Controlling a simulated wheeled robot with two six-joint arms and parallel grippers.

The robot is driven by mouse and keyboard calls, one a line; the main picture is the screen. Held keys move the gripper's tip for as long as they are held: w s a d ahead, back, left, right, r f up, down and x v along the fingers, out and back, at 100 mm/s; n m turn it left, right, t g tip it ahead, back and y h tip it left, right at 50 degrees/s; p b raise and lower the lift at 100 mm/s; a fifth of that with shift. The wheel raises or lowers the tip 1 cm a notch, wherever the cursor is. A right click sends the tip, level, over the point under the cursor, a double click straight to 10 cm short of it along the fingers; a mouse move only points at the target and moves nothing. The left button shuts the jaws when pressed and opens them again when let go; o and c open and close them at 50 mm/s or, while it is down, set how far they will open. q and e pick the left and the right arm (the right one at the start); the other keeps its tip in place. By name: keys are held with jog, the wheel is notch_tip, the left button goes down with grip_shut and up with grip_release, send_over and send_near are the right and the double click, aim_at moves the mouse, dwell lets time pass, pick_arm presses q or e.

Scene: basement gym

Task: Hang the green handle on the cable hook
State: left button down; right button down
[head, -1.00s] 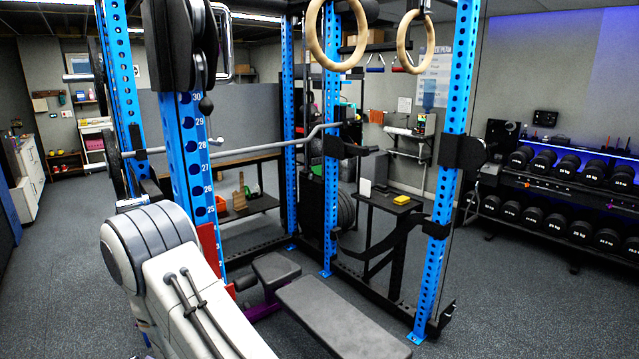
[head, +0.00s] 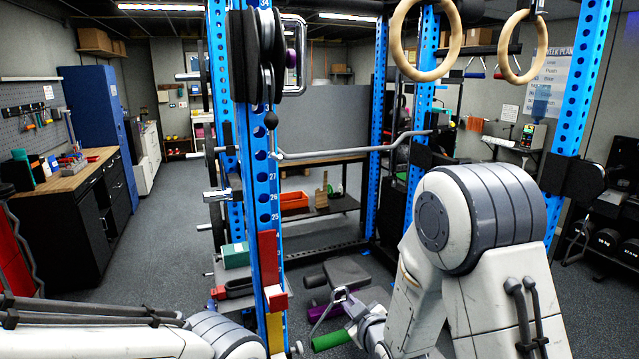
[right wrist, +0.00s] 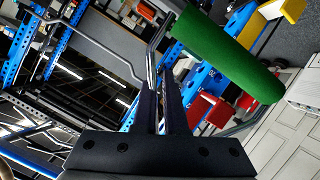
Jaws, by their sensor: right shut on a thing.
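The green handle (head: 329,341) shows low in the head view, right of the near blue upright, with a bent metal bail above it. My right gripper (right wrist: 163,88) is shut on the metal bail, and the green grip (right wrist: 228,55) extends to the upper right of the fingers in the right wrist view. In the head view, the gripper is small and partly hidden by my arm. A black cable ball (head: 271,119) hangs below the black pulley, higher up and left of the handle. The hook's shape is too small to make out. My left arm enters at lower left; its gripper is out of view.
The blue upright (head: 264,190) stands close left of the handle, with a red attachment (head: 270,262) on it. A grey bar (head: 340,152) crosses the rack. Wooden rings (head: 427,40) hang at upper right. A bench (head: 340,272) lies behind the handle. Open floor lies left.

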jog(key=s+a+r+n+g+y+p, duration=0.1)
jog(key=s+a+r+p, duration=0.15)
jog(key=r, duration=0.75)
jog(key=s+a+r+n+y+p, duration=0.1)
jog(key=s+a+r+p, duration=0.2)
jog(key=r, duration=0.7)
jog(key=s+a+r+n+g+y+p, duration=0.15)
jog(key=a+r, duration=0.25)
jog(key=r, duration=0.6)
jog(key=w+a+f+b, duration=0.1)
jog(key=w+a, duration=0.2)
jog(key=w, duration=0.5)
jog(key=shift+w+f+m+t, duration=0.3)
jog(key=shift+w+m+t, duration=0.05)
jog(key=shift+t, duration=0.1)
jog(key=shift+a+h, duration=0.1)
jog(key=shift+h, duration=0.15)
jog(key=c, duration=0.9)
grip_release()
jog(key=shift+f, duration=0.1)
